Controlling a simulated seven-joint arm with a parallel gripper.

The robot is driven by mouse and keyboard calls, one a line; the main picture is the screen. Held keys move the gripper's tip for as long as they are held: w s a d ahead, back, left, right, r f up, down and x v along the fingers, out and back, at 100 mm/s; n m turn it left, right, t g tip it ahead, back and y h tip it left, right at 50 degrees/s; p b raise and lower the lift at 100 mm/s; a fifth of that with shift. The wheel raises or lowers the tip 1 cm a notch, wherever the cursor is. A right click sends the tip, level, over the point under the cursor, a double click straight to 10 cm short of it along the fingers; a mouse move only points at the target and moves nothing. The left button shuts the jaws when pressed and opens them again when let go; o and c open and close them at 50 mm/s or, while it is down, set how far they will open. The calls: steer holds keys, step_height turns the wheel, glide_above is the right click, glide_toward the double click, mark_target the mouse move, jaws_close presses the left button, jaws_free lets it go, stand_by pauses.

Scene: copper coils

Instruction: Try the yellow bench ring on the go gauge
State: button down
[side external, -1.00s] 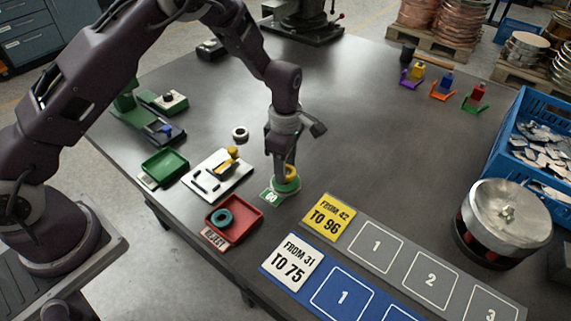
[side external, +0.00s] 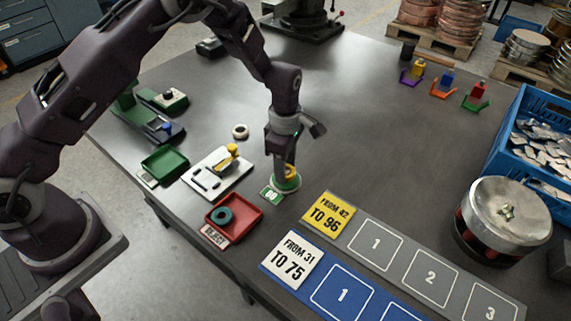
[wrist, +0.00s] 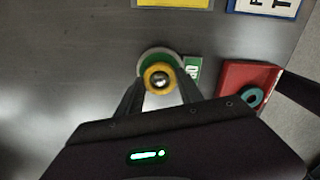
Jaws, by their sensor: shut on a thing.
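The yellow bench ring (wrist: 149,86) is between the fingertips of my gripper (wrist: 159,88), which is shut on it. In the wrist view the round metal tip of the go gauge shows through the ring's hole, so the ring appears to be around the pin. The go gauge has a round green base (side external: 287,186), also visible in the wrist view (wrist: 146,62), with a green GO label (side external: 271,196) beside it. In the side view my gripper (side external: 288,170) points down over the gauge and partly hides the ring. How far down the pin the ring sits is hard to tell.
A red reject tray (side external: 248,224) holding a teal ring (side external: 221,216) lies close to the gauge. A white plate (side external: 213,181) with a yellow-topped fixture and a green tray (side external: 164,165) lie to the left. Numbered strips (side external: 405,243) lie to the right.

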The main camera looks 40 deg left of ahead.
steer(key=c, duration=0.7)
jaws_free()
steer(key=shift+r, duration=4.05)
